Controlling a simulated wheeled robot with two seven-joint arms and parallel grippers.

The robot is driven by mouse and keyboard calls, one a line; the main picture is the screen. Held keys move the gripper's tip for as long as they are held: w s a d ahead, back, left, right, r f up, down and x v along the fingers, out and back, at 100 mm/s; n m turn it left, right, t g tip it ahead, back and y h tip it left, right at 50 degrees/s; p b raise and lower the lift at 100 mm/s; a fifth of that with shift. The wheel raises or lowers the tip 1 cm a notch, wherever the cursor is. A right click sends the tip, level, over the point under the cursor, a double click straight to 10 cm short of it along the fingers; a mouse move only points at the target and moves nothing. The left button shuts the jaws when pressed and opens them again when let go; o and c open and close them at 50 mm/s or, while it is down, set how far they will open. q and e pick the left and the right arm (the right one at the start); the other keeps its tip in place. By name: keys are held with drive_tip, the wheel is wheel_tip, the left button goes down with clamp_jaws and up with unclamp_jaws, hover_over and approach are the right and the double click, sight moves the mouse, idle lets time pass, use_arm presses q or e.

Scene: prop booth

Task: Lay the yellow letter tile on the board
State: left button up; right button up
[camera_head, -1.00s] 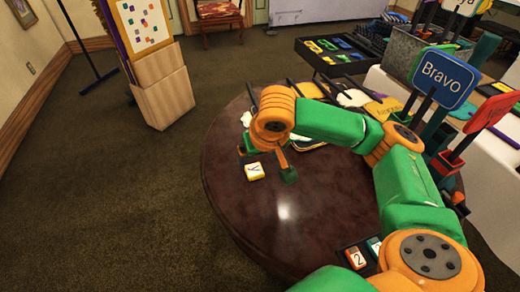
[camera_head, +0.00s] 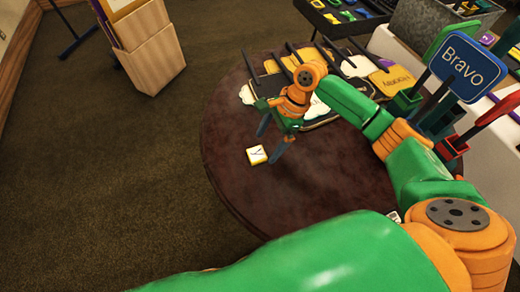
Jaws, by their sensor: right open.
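The yellow letter tile (camera_head: 257,155) lies flat on the bare left part of the round dark table, its pale face and dark letter up. My right gripper (camera_head: 270,144) is just right of the tile, its two fingers apart and pointing down, with nothing visible between them. I cannot tell whether a fingertip touches the table. A black tray-like board (camera_head: 322,122) with pale cloud-like pieces lies behind the gripper, partly hidden by my right arm; I cannot tell if it is the task's board. My left gripper is not in view.
The round table (camera_head: 225,135) is clear to the left and in front of the tile. A blue Bravo sign (camera_head: 468,68) and other paddles stand at right. A yellow labelled piece (camera_head: 392,82) lies at the back. Wooden boxes (camera_head: 150,50) stand on the floor at back left.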

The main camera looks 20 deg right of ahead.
sight(262, 152)
drive_tip(key=x, duration=0.3)
drive_tip(key=shift+w+f, duration=0.1)
drive_tip(key=shift+w, duration=0.05)
clamp_jaws()
